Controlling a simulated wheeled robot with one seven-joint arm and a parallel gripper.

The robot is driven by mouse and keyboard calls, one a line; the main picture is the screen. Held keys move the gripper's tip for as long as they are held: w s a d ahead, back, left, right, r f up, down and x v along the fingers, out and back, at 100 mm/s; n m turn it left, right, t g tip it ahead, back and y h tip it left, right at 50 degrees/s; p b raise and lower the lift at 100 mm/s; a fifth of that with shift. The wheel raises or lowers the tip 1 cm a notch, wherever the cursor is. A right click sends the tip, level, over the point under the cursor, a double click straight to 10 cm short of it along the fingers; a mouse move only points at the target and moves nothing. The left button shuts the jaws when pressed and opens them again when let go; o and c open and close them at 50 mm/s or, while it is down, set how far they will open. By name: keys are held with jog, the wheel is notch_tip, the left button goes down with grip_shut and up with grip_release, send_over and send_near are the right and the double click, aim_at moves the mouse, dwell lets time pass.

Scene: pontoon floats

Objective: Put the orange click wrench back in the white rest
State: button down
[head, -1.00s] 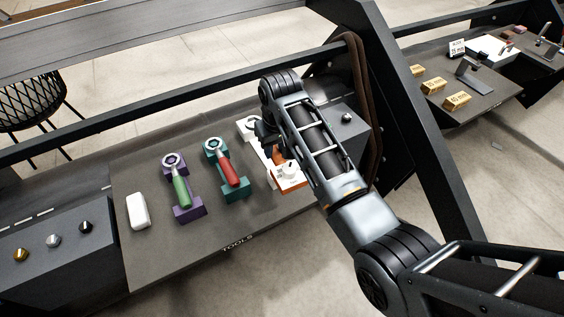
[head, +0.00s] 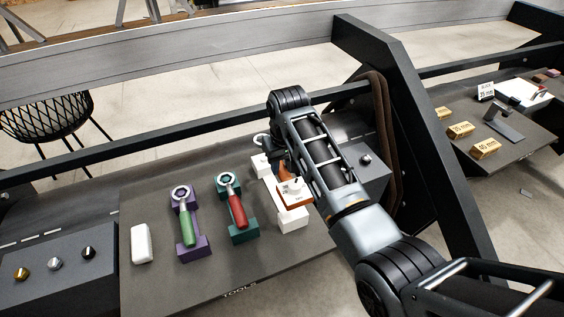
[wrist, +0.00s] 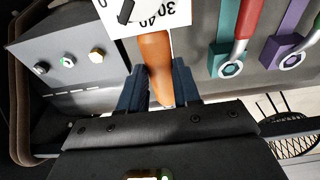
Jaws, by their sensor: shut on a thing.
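The orange click wrench (head: 284,174) is in my gripper, its ring end toward the back and its handle partly hidden by my arm in the head view. The wrist view shows its orange handle (wrist: 156,62) between the dark fingers of my gripper (wrist: 159,88), which is shut on it. A white numbered plate with a black pointer (wrist: 150,14) lies at the handle's end; in the head view it has an orange edge. The white rest (head: 293,219) shows below the plate, with another block (head: 261,163) farther back. I cannot tell whether the wrench touches the rest.
A red-handled wrench (head: 237,207) lies on a teal rest, and a green-handled one (head: 187,225) on a purple rest to its left. A white block (head: 140,243) lies farther left. Knob boxes flank the tool board, and a dark slanted post (head: 420,120) stands right of my arm.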

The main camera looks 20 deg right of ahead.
jog(key=shift+f+b, duration=1.4)
jog(key=shift+f, duration=2.6)
jog(key=c, duration=0.7)
grip_release()
jog(key=shift+s+f, duration=0.1)
jog(key=shift+f, duration=0.05)
